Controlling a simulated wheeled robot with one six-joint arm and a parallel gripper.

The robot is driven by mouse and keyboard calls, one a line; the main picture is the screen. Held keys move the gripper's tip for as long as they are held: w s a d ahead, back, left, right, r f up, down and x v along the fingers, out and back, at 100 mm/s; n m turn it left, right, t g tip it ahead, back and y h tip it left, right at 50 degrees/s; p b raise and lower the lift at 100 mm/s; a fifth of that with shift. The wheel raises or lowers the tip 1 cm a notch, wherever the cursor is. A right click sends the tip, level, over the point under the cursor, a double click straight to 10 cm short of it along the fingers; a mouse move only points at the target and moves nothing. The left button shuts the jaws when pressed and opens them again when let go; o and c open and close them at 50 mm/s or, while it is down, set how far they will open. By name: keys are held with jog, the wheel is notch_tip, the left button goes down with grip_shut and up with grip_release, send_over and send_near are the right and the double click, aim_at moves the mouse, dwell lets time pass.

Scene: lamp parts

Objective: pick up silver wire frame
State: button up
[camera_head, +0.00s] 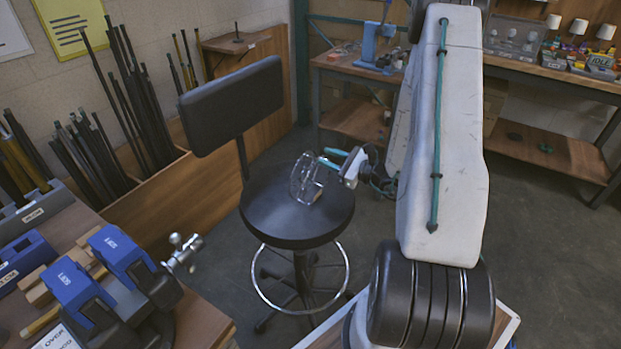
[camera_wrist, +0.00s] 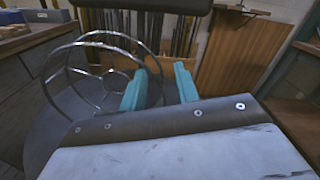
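The silver wire frame (camera_head: 305,179) sits on the round black seat of a stool (camera_head: 277,222). In the wrist view the wire frame (camera_wrist: 92,72) shows as thin shiny rings to the left of my fingers. My gripper (camera_head: 329,158) is just to the right of the frame, above the seat, with its teal fingers pointing at it. In the wrist view the two teal fingers (camera_wrist: 160,84) stand apart with a gap between them. No part of the frame is clearly between them. Whether the left finger touches a ring cannot be told.
The stool's black backrest (camera_head: 232,105) rises behind the seat. A wooden bin of dark rods (camera_head: 120,110) stands at the left. A workbench with blue clamps (camera_head: 90,275) is at the front left. Benches (camera_head: 545,75) with lamp parts line the back right. Floor is open at the right.

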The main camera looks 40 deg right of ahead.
jog(key=x, duration=0.3)
jog(key=shift+w+a, duration=0.1)
grip_shut()
jog(key=shift+r, duration=0.15)
notch_tip(320, 180, up, 10)
jog(key=shift+f, duration=0.1)
dwell(0.4)
